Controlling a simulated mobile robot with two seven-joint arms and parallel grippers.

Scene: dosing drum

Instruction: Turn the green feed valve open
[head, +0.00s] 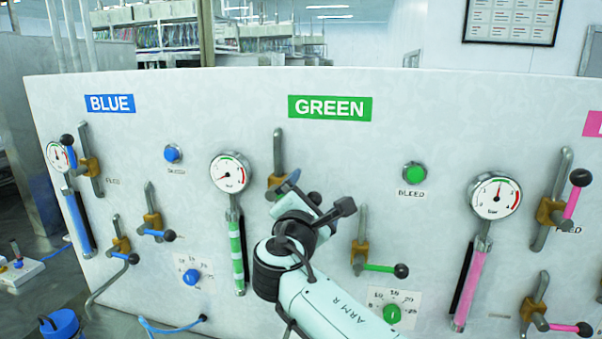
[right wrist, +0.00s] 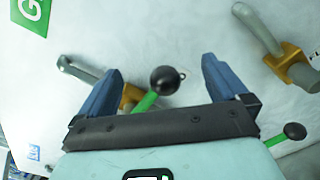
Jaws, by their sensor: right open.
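The green feed valve is under the GREEN sign (head: 330,108). Its grey pipe (head: 278,148) and part of its brass body (head: 277,187) show in the head view, the rest hidden behind my right gripper (head: 307,196). In the right wrist view, its green lever (right wrist: 145,103) ends in a black ball knob (right wrist: 164,80). My right gripper (right wrist: 160,68) is open, one blue finger on each side of the knob and lever, with visible gaps on both sides. I cannot tell the depth of the knob between the fingers. My left gripper is out of view.
A second green-handled valve (head: 360,249) sits lower right of my gripper. A pressure gauge (head: 230,172) with a green-striped tube (head: 238,255) is left of it. A green bleed button (head: 415,173) and green dial (head: 392,314) are to the right. The panel face between them is bare.

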